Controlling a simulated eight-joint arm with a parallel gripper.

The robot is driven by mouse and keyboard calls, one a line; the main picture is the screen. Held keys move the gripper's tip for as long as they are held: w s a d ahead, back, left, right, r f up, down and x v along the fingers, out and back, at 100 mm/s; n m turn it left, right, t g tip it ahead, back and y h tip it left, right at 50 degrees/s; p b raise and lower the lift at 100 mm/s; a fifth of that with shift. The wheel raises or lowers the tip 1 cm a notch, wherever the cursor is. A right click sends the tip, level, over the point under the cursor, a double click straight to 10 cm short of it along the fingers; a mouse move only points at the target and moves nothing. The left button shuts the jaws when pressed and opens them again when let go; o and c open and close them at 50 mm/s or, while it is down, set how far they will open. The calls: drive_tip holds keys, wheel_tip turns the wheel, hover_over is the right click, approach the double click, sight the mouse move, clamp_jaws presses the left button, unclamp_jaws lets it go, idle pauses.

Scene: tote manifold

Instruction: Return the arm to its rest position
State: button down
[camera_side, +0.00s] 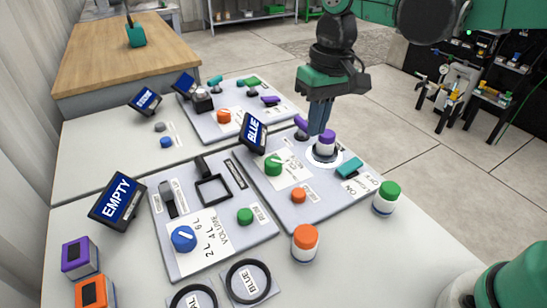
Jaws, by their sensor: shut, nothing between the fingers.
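My gripper (320,118) points down over the right panel (318,205) with its fingers together and nothing visible between them. My green arm reaches in from the top right.
A purple lever (301,127) stands close left of the gripper. A green-capped bottle (386,198) and an orange-capped bottle (305,243) stand on the table. Display signs reading BLUE (253,133) and EMPTY (117,200) stick up. Open floor (430,155) lies right.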

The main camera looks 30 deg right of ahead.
drive_tip(key=s+d+f+t+h, duration=0.1)
drive_tip(key=s+d+f+t, duration=0.1)
drive_tip(key=s+d+t, duration=0.4)
drive_tip(key=shift+s+d+t, duration=0.25)
drive_tip(key=shift+d+t, duration=0.15)
drive_tip(key=shift+d, duration=0.8)
